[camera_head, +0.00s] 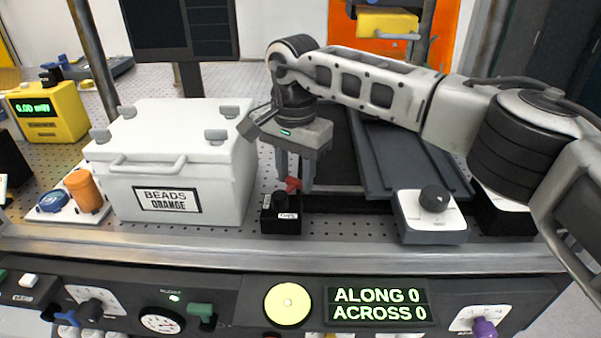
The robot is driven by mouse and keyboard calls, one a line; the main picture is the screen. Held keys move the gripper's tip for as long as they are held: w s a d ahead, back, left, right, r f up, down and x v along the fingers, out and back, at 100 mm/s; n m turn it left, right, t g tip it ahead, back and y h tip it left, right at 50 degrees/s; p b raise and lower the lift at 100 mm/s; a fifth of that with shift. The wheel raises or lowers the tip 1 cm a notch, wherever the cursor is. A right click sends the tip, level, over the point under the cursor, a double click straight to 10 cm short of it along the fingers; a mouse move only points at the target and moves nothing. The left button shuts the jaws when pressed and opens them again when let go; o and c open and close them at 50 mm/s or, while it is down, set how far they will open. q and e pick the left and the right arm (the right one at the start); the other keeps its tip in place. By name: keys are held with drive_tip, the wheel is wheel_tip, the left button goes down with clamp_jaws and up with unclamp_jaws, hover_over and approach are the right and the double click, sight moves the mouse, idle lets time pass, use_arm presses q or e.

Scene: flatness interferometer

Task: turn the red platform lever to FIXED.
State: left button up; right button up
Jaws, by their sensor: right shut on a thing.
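The red platform lever (292,184) sits on top of a small black block (281,217) with small white labels, at the front of the perforated table. The label text is too small to read. My right gripper (293,181) points down over the block and is shut on the red lever. Its fingers hide part of the lever, so I cannot tell exactly which way it points. My left gripper is not in view.
A white box (215,190) labelled BEADS ORANGE stands just left of the block. A white unit with a black knob (434,199) is to the right. Dark rails (385,150) lie behind. A control panel (240,300) runs along the front, its display (378,304) reading ALONG 0, ACROSS 0.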

drive_tip(key=n, duration=0.1)
drive_tip(key=a+n, duration=0.1)
drive_tip(key=shift+w+r+n, duration=0.1)
drive_tip(key=shift+w+n, duration=0.15)
drive_tip(key=shift+n, duration=0.15)
use_arm(q)
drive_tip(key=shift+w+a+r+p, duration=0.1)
drive_tip(key=shift+p, duration=0.3)
use_arm(e)
drive_tip(key=shift+w+a+n, duration=0.1)
drive_tip(key=shift+a+n, duration=0.2)
drive_tip(key=shift+n, duration=0.4)
drive_tip(key=shift+a+n, duration=0.25)
drive_tip(key=shift+n, duration=0.45)
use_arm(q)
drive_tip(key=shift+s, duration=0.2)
use_arm(e)
drive_tip(key=o, duration=1)
use_arm(q)
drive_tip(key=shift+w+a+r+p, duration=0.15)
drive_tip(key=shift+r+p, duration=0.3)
drive_tip(key=shift+p, duration=0.55)
use_arm(e)
wheel_tip(320, 180, up, 16)
drive_tip(key=shift+f, duration=0.1)
